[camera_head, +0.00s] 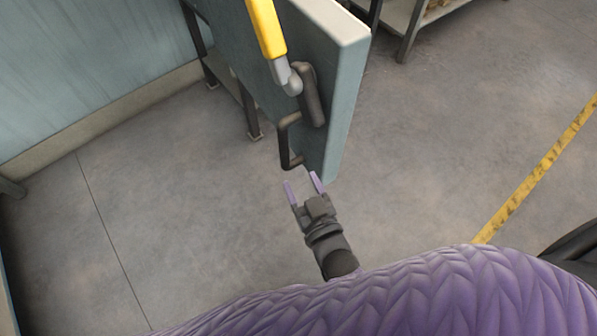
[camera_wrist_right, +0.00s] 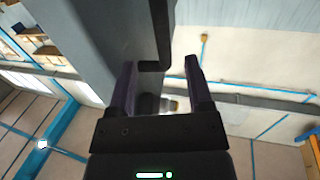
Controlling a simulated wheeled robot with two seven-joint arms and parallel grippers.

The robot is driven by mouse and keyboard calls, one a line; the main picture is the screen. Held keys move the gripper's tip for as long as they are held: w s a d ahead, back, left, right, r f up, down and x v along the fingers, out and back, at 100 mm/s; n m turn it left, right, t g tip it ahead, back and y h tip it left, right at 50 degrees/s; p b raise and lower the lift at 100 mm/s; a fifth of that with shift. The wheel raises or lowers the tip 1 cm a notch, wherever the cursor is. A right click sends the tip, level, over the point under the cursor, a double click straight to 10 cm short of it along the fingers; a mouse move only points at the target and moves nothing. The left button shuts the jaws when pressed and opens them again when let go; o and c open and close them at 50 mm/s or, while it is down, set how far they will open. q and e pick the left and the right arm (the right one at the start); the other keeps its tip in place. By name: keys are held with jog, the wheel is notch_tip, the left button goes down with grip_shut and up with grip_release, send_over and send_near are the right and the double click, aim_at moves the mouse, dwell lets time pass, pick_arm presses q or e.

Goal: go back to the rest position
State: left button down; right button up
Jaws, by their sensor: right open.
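My right gripper (camera_head: 303,185) is open and empty in the head view, with its two purple fingers apart. It is just below the lower end of a dark handle (camera_head: 285,140) on the edge of a grey-blue door (camera_head: 348,90). A small gap shows between the fingertips and the handle. In the right wrist view my right gripper (camera_wrist_right: 160,85) is open, and the dark handle (camera_wrist_right: 161,30) shows ahead of the fingers. The door (camera_wrist_right: 95,40) fills the upper left there. My left gripper is not in view.
A yellow lever (camera_head: 266,28) with a grey joint is on the door's upper part. A shelf or table (camera_head: 400,20) stands at the top right. A yellow floor line (camera_head: 540,170) runs along the right. Bare grey floor (camera_head: 170,210) lies left of my right arm.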

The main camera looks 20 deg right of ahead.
jog(key=s+d+r+g+h, duration=0.1)
jog(key=s+d+r+g, duration=0.15)
jog(key=s+g, duration=0.45)
jog(key=s+d+r+g+h, duration=0.1)
jog(key=s+d+r+g, duration=0.15)
jog(key=s+g, duration=0.5)
notch_tip(320, 180, down, 19)
jog(key=s+d+n+g, duration=0.1)
jog(key=s+g, duration=0.1)
jog(key=s, duration=0.1)
jog(key=s+d+f, duration=0.3)
jog(key=s+f, duration=0.7)
jog(key=s, duration=0.3)
jog(key=shift+d+g, duration=0.15)
jog(key=shift+g, duration=0.3)
jog(key=shift+r, duration=0.1)
jog(key=shift+c, duration=0.4)
